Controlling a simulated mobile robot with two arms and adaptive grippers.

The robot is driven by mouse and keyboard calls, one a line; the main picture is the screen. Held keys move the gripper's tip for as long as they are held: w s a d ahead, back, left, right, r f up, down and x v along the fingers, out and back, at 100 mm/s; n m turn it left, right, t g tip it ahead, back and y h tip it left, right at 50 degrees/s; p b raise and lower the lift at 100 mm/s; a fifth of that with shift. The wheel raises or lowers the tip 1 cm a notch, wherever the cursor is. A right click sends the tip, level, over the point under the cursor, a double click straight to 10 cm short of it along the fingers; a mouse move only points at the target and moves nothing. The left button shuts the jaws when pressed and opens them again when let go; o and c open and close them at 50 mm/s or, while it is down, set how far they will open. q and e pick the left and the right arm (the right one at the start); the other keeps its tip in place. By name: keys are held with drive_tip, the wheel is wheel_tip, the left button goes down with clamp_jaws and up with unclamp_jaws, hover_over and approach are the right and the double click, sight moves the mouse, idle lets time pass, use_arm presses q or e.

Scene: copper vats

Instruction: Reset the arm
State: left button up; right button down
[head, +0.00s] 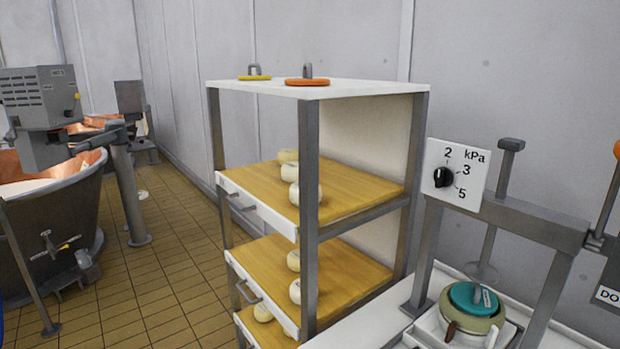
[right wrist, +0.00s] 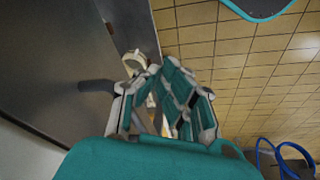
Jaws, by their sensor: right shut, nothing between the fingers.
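My right gripper (right wrist: 158,72) shows in the right wrist view, with teal pads and white-and-black finger links. Its fingers are drawn together and hold nothing. Behind the fingertips is a grey post with a small pale round part, and a dark grey surface fills the left side. I cannot tell from this view whether the fingers touch any of it. Neither gripper shows in the head view, and my left gripper is in no frame.
A shelf rack (head: 345,87) with pale round cheeses (head: 290,172) stands mid-view. To its right is a press frame (head: 530,222) with a kPa dial panel (head: 470,182) and a teal-lidded mould (head: 472,300). A copper vat (head: 55,215) stands left. The tiled floor (head: 185,270) between is mostly clear.

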drive_tip(key=s+f+g, duration=0.1)
drive_tip(key=s+f, duration=0.2)
drive_tip(key=f, duration=0.7)
drive_tip(key=s+f, duration=0.4)
drive_tip(key=f, duration=0.7)
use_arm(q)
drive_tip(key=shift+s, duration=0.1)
use_arm(e)
drive_tip(key=s+d+f+g, duration=0.1)
drive_tip(key=s+d+f, duration=0.2)
drive_tip(key=s+f, duration=0.6)
drive_tip(key=s, duration=0.3)
drive_tip(key=shift+s+d+f, duration=0.15)
drive_tip(key=shift+s+f, duration=0.05)
drive_tip(key=shift+s, duration=0.2)
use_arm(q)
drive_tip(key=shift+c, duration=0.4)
